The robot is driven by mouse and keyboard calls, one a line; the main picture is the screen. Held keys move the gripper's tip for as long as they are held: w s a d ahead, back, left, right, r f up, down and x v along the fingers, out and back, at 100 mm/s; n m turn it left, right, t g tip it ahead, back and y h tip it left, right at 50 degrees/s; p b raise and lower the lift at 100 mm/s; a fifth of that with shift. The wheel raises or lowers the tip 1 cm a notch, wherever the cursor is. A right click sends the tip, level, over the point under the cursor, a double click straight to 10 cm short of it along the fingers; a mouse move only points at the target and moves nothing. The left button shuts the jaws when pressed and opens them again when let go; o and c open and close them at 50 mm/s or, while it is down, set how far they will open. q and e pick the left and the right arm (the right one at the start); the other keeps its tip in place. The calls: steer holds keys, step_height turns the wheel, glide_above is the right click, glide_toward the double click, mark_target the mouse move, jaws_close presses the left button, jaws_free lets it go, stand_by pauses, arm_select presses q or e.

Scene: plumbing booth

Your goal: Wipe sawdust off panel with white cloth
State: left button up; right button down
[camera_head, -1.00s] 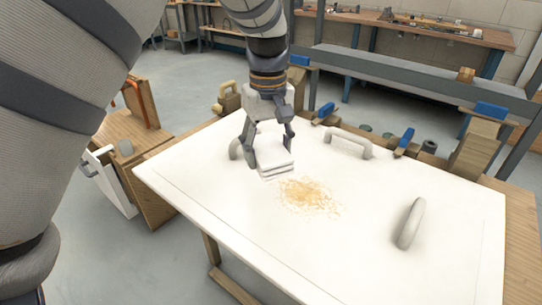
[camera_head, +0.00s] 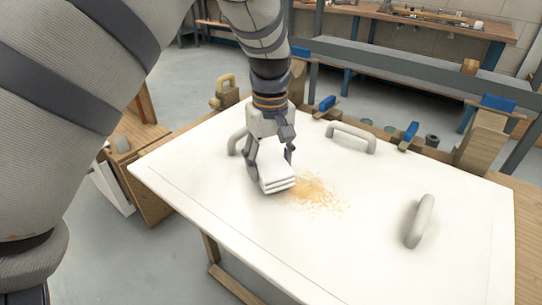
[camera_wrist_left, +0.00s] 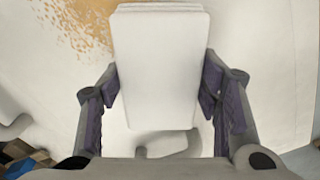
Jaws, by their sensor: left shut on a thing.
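A white panel (camera_head: 330,246) lies flat on the wooden workbench. A patch of orange sawdust (camera_head: 318,191) sits near its middle; it also shows in the left wrist view (camera_wrist_left: 82,22), at the top left. My left gripper (camera_head: 271,165) is shut on a folded white cloth (camera_head: 275,181). The cloth is at the left edge of the sawdust, on or just above the panel; I cannot tell if it touches. In the left wrist view the cloth (camera_wrist_left: 162,70) is held between both fingers. My right gripper is not in view.
Grey handles stand up from the panel: one at the back (camera_head: 351,138), one at the right (camera_head: 420,221), one partly behind my left gripper (camera_head: 237,142). Blue-handled clamps (camera_head: 411,132) line the back edge. The panel's front is clear.

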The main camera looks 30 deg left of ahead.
arm_select(q)
steer(key=shift+f, duration=1.05)
stand_by(0.4)
